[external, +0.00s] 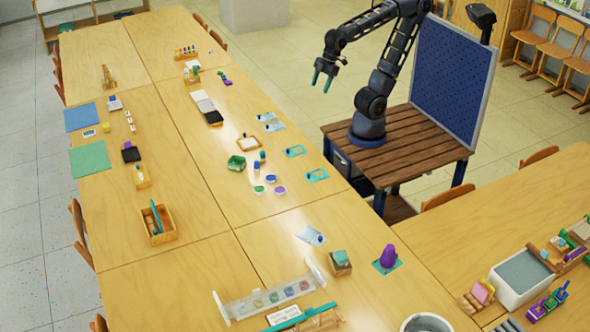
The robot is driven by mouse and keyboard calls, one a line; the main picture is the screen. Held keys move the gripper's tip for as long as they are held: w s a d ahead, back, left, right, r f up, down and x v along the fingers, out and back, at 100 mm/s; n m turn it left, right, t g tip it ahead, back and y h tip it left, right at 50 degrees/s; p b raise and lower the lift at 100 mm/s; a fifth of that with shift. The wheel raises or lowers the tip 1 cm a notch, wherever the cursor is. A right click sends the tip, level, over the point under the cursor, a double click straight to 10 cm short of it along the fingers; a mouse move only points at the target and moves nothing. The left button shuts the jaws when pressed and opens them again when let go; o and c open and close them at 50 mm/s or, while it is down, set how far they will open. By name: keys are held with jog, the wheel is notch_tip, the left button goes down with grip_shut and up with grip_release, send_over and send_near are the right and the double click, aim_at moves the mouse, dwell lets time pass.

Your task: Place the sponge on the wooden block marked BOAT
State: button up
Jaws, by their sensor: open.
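My gripper (322,81) is open and empty, fingers pointing down. It hangs in the air at the upper middle, well apart from the objects on the tables. A green, spongy-looking piece (340,257) sits on a small wooden block (341,269) on the near table. A pink piece (482,291) rests on another wooden holder (471,303) at the lower right. I cannot tell which piece is the sponge. No BOAT marking is legible at this size, so I cannot tell which block bears it.
A purple rounded object (388,257) stands on a teal mat, right of the green piece. A clear rack (270,298) and grey bucket (426,323) are at the front. A green crumpled dish (236,163) and small cups lie mid-table. Bare tabletop (200,215) lies left of them.

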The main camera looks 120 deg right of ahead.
jog(key=s+d+f+m, duration=0.2)
jog(key=s+d, duration=0.1)
jog(key=s, duration=0.4)
jog(key=shift+d+t, duration=0.3)
jog(key=shift+f, duration=0.1)
dwell(0.8)
